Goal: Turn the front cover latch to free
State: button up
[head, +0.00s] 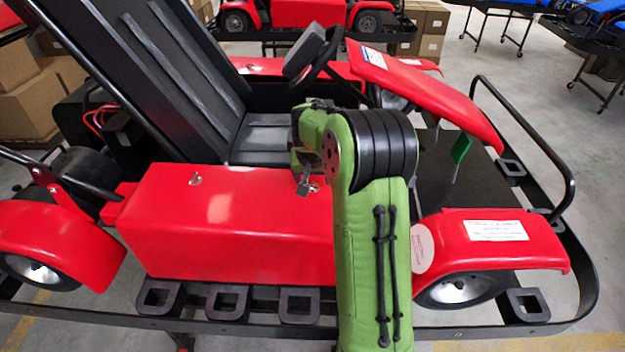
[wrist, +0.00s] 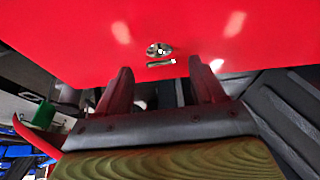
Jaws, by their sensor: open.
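The red side cover (head: 235,225) of the kart has two small metal latches on its top. The rear latch (head: 195,179) is in plain sight, left of my arm. The front latch (head: 314,187) is partly hidden by my gripper (head: 303,184). In the wrist view a silver latch (wrist: 160,52) with a short flat handle shows on the red surface, just beyond the fingertips. My gripper (wrist: 161,80) is open and empty, its two dark fingers apart on either side of the latch in that view. I see no contact with the latch.
The black seat (head: 265,138) and steering wheel (head: 325,60) stand behind the cover. A red front fender (head: 490,245) is to the right. The black stand rail (head: 460,332) runs along the near side. Cardboard boxes (head: 30,100) are at the left.

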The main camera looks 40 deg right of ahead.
aim_at(314, 182)
jog(key=x, duration=0.2)
jog(key=shift+w+d+f, duration=0.1)
jog(key=shift+w+f, duration=0.05)
jog(key=shift+f, duration=0.05)
jog(key=c, duration=1.1)
jog(key=shift+o, duration=0.2)
jog(key=shift+n, duration=0.3)
jog(key=n, duration=0.2)
jog(key=n+y+b, duration=0.1)
jog(key=shift+d+n+t, duration=0.25)
jog(key=shift+n+t, duration=0.15)
jog(key=n+y, duration=0.2)
jog(key=n, duration=0.2)
jog(key=shift+d+n, duration=0.15)
jog(key=shift+n, duration=0.15)
jog(key=n+y+p, duration=0.1)
jog(key=n, duration=0.3)
jog(key=shift+d+r+g+y+p, duration=0.1)
jog(key=shift+d+g+y+p, duration=0.1)
jog(key=shift+g+y+p, duration=0.15)
jog(key=shift+d+n+g+y+p, duration=0.1)
jog(key=shift+n+g+y+p, duration=0.25)
jog(key=shift+n+p, duration=0.65)
jog(key=shift+n+g+y+p, duration=0.1)
jog(key=shift+n+y+p, duration=0.35)
jog(key=shift+n, duration=1.05)
